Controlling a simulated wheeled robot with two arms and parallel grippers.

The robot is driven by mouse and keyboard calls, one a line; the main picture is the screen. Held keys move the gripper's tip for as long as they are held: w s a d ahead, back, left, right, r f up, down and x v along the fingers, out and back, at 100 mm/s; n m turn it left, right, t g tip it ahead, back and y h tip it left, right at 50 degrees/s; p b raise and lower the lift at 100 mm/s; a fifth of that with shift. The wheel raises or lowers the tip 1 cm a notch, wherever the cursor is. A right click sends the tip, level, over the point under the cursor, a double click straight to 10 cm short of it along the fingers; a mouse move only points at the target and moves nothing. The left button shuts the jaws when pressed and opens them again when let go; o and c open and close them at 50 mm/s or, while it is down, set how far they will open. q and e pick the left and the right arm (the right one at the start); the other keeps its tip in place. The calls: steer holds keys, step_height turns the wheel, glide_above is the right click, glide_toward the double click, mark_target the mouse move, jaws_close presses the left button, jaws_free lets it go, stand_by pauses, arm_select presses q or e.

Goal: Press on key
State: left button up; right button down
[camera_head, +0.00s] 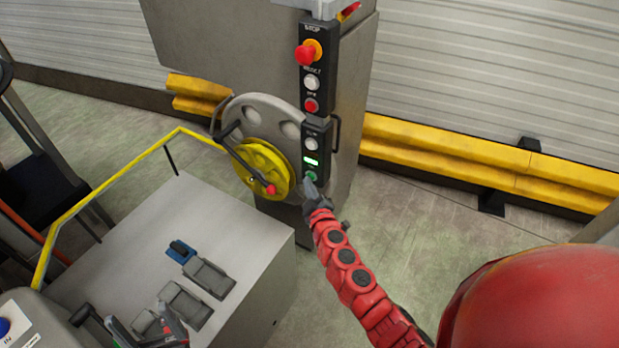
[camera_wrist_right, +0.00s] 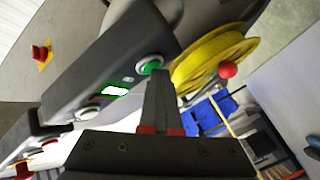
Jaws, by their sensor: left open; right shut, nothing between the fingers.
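The control panel (camera_head: 317,150) is a dark box on a grey cabinet. At its lower end is a green button (camera_head: 311,175), below a lit green display (camera_head: 311,161) and a white button (camera_head: 311,144); the small labels are unreadable. My right gripper (camera_head: 308,182) is shut and empty, its tip right at the green button. In the right wrist view, the shut fingers (camera_wrist_right: 160,75) end beside the green button (camera_wrist_right: 150,66); I cannot tell whether they touch it. My left gripper (camera_head: 140,318) is open at the lower left, far from the panel.
Above is another panel with a red stop knob (camera_head: 306,53), a white button and a red button. A yellow handwheel (camera_head: 262,170) with a red-knobbed crank sits just left of the panel. A grey box (camera_head: 200,225) with pedals stands at lower left.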

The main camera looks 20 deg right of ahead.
steer(key=shift+s+a, duration=0.5)
steer(key=shift+a, duration=0.1)
stand_by(0.3)
steer(key=shift+s+a+b, duration=0.35)
steer(key=shift+s+a, duration=0.45)
steer(key=shift+a, duration=0.2)
steer(key=shift+s+a+b, duration=0.35)
steer(key=shift+s+a, duration=0.4)
steer(key=shift+a, duration=0.25)
